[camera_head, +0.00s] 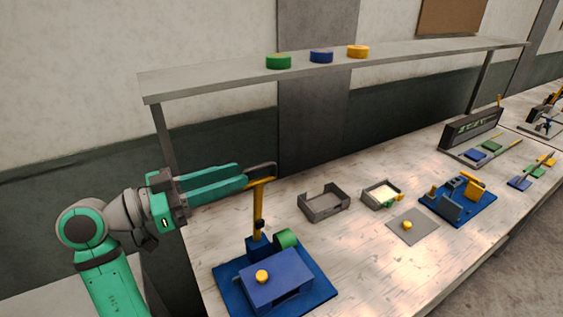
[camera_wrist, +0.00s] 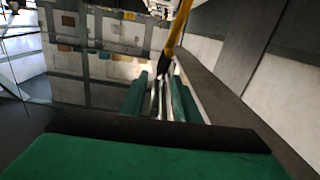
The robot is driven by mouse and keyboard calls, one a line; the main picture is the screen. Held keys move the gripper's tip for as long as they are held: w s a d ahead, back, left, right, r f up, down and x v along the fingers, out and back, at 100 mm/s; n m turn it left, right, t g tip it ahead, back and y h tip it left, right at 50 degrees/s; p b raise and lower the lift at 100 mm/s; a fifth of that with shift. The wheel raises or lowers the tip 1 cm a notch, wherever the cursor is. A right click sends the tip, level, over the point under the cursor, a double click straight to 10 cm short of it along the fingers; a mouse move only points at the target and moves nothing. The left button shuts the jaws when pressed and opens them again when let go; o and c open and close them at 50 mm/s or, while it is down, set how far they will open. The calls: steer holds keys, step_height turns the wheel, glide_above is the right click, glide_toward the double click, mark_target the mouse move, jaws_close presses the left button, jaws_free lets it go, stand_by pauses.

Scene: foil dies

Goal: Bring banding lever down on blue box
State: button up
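The banding lever (camera_head: 259,210) is a yellow upright bar with a dark collar and a short crosspiece on top. It stands at the back of a blue base plate (camera_head: 228,276). The blue box (camera_head: 272,291) sits on that plate in front of the lever, with a yellow knob (camera_head: 262,277) on top. My gripper (camera_head: 262,174) is at the lever's top, its green fingers level and pointing right. In the wrist view, the fingers (camera_wrist: 160,82) stand apart with a gap, and the lever (camera_wrist: 175,38) shows just beyond their tips. Contact with the lever is unclear.
A green roll (camera_head: 286,239) is beside the lever's foot. Grey trays (camera_head: 324,205) and another blue fixture (camera_head: 457,205) stand farther right on the bench. A shelf (camera_head: 210,82) carrying green, blue and yellow rolls spans above the bench.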

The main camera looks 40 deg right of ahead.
mark_target(269, 165)
steer(key=x, duration=1)
steer(key=shift+d, duration=0.2)
steer(key=shift+s, duration=0.1)
jaws_close()
